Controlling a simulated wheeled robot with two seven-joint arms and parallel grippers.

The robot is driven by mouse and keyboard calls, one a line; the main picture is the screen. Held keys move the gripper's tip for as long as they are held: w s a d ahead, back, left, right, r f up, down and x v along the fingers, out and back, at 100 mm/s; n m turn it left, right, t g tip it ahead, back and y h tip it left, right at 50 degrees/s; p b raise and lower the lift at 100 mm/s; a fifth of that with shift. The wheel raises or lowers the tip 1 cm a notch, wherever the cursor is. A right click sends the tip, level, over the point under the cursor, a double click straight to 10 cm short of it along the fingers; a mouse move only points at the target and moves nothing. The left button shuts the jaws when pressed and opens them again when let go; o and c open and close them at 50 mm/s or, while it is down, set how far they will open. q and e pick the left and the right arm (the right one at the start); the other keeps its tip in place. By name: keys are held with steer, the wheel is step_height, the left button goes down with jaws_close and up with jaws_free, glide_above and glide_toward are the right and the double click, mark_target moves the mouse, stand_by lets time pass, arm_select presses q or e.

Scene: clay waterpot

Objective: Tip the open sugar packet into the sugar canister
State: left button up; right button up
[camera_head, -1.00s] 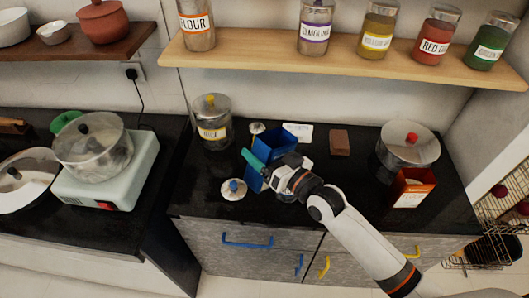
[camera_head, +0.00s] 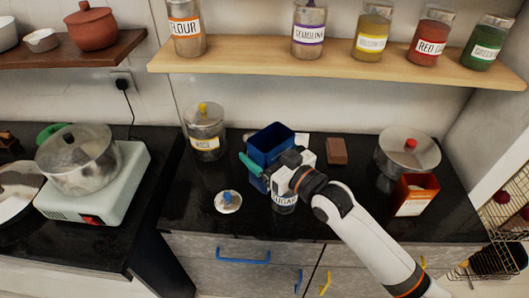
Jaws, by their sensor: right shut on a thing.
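The blue sugar packet (camera_head: 270,138) is held over the counter, with its open mouth facing up and its dark inside showing. It looks roughly upright, perhaps a little tilted. My right gripper (camera_head: 266,167) is shut on the packet's near side, one teal finger showing at its left. The glass sugar canister (camera_head: 284,205), partly showing its label, is below and behind my right gripper; its mouth is hidden by the gripper and packet. A round metal lid with a blue knob (camera_head: 228,201) lies on the counter left of the canister. My left gripper is out of view.
A yellow-knobbed jar (camera_head: 205,135) stands at the back left. A brown block (camera_head: 336,151), a red-knobbed pot (camera_head: 408,153) and an orange-red open box (camera_head: 414,195) are to the right. A shelf of labelled jars (camera_head: 330,65) runs above.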

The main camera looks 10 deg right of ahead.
mark_target(263, 131)
steer(key=shift+r, duration=0.1)
step_height(263, 131, up, 5)
steer(key=p, duration=0.5)
stand_by(0.3)
steer(key=shift+s, duration=0.15)
steer(key=s+f+h, duration=0.1)
steer(key=s, duration=0.1)
steer(key=s+d+f+m+t+h, duration=0.1)
steer(key=s, duration=0.1)
steer(key=s+f+m+b, duration=0.1)
steer(key=shift+s+d+t+h, duration=0.2)
steer(key=shift+s+t+h, duration=0.1)
steer(key=shift+s+h, duration=0.1)
steer(key=s+d+f+m+t+h+b, duration=0.1)
steer(key=s+d+f+m+h, duration=0.2)
steer(key=s+d+h, duration=0.3)
steer(key=s+d+m, duration=0.1)
steer(key=s+d, duration=0.1)
steer(key=s, duration=0.1)
steer(key=shift+s+d+h, duration=0.15)
steer(key=shift+s+h, duration=0.05)
steer(key=shift+h, duration=0.1)
steer(key=shift+s+d+f+m, duration=0.1)
steer(key=shift+s+d+m, duration=0.2)
steer(key=shift+d, duration=0.05)
